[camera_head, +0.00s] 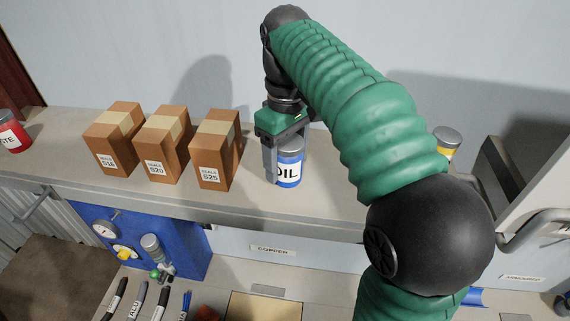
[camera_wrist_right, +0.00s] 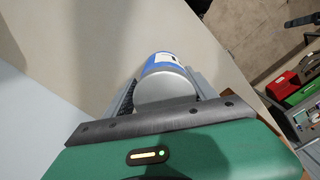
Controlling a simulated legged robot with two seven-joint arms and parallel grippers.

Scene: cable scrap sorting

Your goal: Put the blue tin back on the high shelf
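The blue tin (camera_head: 288,167), with a white label reading OIL and a grey lid, is upright at the high shelf (camera_head: 330,204), right of the boxes. Its base appears to rest on the shelf top. My right gripper (camera_head: 286,150) reaches down over it, with a finger on either side. In the right wrist view, the tin (camera_wrist_right: 165,85) sits between the fingers of the gripper (camera_wrist_right: 163,78). I cannot tell whether the fingers press on the tin or stand slightly clear. My left gripper is not in view.
Several things share the shelf: brown boxes (camera_head: 214,150) left of the tin, a red tin (camera_head: 12,132) at far left, and a yellow tin (camera_head: 446,145) beyond my right arm. A blue panel with a gauge (camera_head: 105,229) and cable pieces (camera_head: 137,299) are below.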

